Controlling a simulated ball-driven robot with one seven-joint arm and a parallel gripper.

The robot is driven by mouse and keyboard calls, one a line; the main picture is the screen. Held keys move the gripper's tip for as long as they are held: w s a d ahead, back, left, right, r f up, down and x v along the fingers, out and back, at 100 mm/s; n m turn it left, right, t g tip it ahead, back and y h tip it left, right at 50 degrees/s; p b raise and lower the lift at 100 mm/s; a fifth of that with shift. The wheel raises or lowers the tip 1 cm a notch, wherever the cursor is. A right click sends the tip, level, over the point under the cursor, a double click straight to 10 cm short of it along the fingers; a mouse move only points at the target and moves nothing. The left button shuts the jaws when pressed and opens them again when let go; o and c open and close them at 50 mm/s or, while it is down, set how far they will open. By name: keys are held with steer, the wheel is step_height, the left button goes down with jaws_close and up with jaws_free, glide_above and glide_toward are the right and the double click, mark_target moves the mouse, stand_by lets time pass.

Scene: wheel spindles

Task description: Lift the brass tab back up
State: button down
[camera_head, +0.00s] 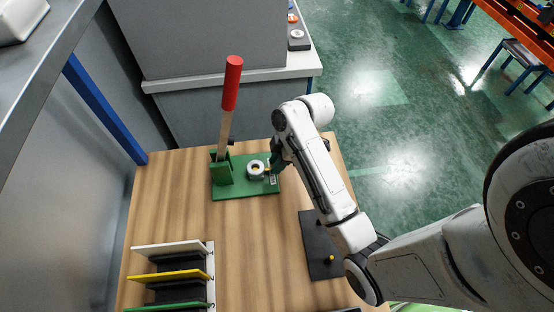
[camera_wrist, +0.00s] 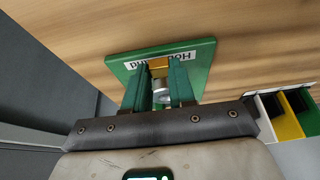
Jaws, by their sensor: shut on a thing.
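A green fixture (camera_head: 240,191) lies flat on the wooden table, with a round grey part (camera_head: 252,177) on it. My gripper (camera_head: 271,170) is at the fixture's right side, beside the round part. In the wrist view, my gripper's two green fingers (camera_wrist: 158,67) are shut on the brass tab (camera_wrist: 158,63), which shows as a small gold block between their tips. A pale rounded part (camera_wrist: 161,92) sits between the fingers below the tab. A white label with black letters (camera_wrist: 185,57) is partly hidden by the fingers. How far the tab is tilted I cannot tell.
A tall wooden lever with a red grip (camera_head: 232,84) rises from a green block at the fixture's left. A rack with white, yellow and green dividers (camera_head: 213,270) stands at the front left. A dark plate (camera_head: 318,258) lies at the right. Bare table lies between.

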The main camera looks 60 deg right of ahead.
steer(key=shift+r, duration=0.2)
steer(key=c, duration=0.9)
jaws_free()
steer(key=shift+p+v, duration=2.35)
steer(key=shift+v, duration=3.05)
steer(key=shift+s, duration=0.1)
